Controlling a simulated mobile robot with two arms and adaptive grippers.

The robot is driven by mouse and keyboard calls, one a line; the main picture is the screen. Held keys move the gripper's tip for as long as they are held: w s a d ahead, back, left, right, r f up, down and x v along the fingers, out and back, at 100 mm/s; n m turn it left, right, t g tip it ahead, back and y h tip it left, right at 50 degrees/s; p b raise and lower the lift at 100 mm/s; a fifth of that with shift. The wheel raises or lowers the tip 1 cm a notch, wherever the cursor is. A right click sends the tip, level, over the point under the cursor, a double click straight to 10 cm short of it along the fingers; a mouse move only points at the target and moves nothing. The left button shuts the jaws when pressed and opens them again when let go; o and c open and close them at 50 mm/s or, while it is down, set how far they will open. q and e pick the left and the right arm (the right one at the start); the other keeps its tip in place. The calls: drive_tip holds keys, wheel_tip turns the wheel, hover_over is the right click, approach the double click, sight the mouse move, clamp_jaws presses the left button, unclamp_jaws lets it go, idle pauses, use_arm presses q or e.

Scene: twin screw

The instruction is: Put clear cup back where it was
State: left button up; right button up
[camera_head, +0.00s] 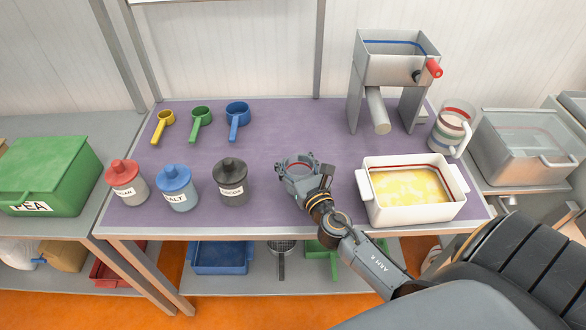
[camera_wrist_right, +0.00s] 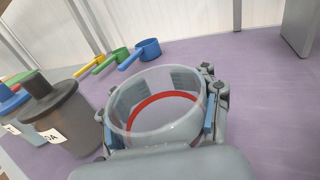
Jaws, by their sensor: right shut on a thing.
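The clear cup (camera_head: 297,161) with a red line inside sits between the fingers of my right gripper (camera_head: 300,174) over the middle of the purple mat. In the right wrist view the cup (camera_wrist_right: 158,128) is upright, with its open rim facing up. The fingers of my right gripper (camera_wrist_right: 165,120) are on both sides of it, shut on its wall. I cannot tell whether the cup's base touches the mat. My left gripper is not in view.
The black-lidded cocoa jar (camera_head: 230,184) stands left of the cup. The white tub (camera_head: 458,206) with yellow contents is to the right. Colored scoops (camera_head: 201,121) lie behind. A striped jug (camera_head: 450,130) stands by the grey machine (camera_head: 393,62). The mat (camera_head: 300,118) is clear behind the cup.

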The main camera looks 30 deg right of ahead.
wheel_tip(320, 180, down, 2)
drive_tip(key=shift+f+b, duration=0.1)
drive_tip(key=shift+b, duration=0.2)
drive_tip(key=shift+a, duration=0.1)
drive_tip(key=shift+f, duration=0.15)
drive_tip(key=o, duration=1.5)
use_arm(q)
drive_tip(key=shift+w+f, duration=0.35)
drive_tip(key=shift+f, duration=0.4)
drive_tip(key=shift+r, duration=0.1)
use_arm(e)
drive_tip(key=shift+r, duration=0.2)
drive_tip(key=s+b, duration=0.1)
drive_tip(key=s, duration=0.2)
drive_tip(key=s+a+b, duration=0.1)
drive_tip(key=s, duration=0.3)
drive_tip(key=s+b, duration=0.1)
drive_tip(key=s, duration=0.3)
drive_tip(key=shift+a+f, duration=0.15)
drive_tip(key=shift+a, duration=0.2)
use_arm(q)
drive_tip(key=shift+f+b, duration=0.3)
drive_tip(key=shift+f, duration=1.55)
use_arm(e)
drive_tip(key=shift+s+a+r, duration=0.1)
drive_tip(key=shift+s+r, duration=0.1)
drive_tip(key=shift+s, duration=0.3)
